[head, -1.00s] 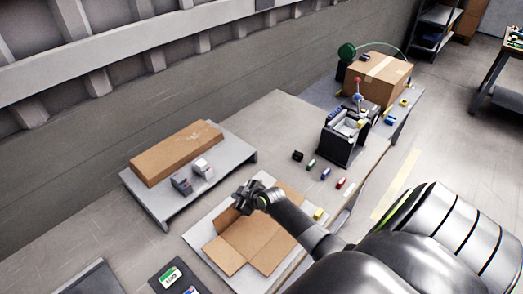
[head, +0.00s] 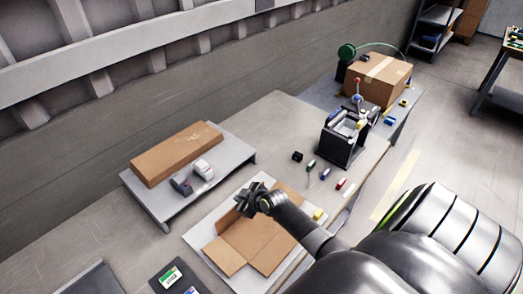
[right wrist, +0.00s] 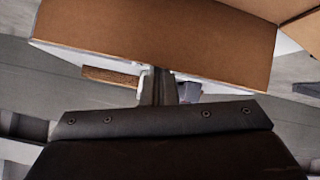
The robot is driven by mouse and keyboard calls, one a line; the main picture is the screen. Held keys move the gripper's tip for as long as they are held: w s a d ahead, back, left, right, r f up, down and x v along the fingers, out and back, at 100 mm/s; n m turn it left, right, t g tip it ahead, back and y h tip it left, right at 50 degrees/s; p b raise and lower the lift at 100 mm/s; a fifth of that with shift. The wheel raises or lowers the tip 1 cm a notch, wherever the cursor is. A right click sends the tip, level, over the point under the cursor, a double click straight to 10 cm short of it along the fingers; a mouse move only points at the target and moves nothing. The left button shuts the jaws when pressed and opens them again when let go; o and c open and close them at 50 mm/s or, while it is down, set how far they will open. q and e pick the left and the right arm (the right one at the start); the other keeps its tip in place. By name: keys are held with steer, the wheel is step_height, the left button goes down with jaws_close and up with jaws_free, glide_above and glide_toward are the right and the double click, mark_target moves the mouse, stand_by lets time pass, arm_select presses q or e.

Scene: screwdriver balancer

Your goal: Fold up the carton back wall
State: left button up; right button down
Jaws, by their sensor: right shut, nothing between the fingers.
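The brown carton (head: 243,238) lies mostly flat and unfolded on a white board (head: 196,238), its panels spread out. My right gripper (head: 248,198) is at the carton's far edge, shut and empty. In the right wrist view a broad cardboard panel (right wrist: 160,28) fills the upper middle, with its pale cut edge facing the shut fingers (right wrist: 160,84). The fingertips meet that edge or pass behind it; I cannot tell which. The panel looks tilted up a little. My left gripper is not in view.
A low grey table (head: 215,185) at the left holds a long closed box (head: 177,152) and two small items. Several small coloured pieces and a black fixture (head: 343,142) stand to the right. A taped box (head: 377,80) is at the back.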

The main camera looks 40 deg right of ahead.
steer(key=shift+w+f, duration=0.15)
steer(key=shift+w, duration=0.45)
step_height(320, 180, up, 7)
steer(key=p, duration=0.5)
steer(key=shift+p, duration=0.3)
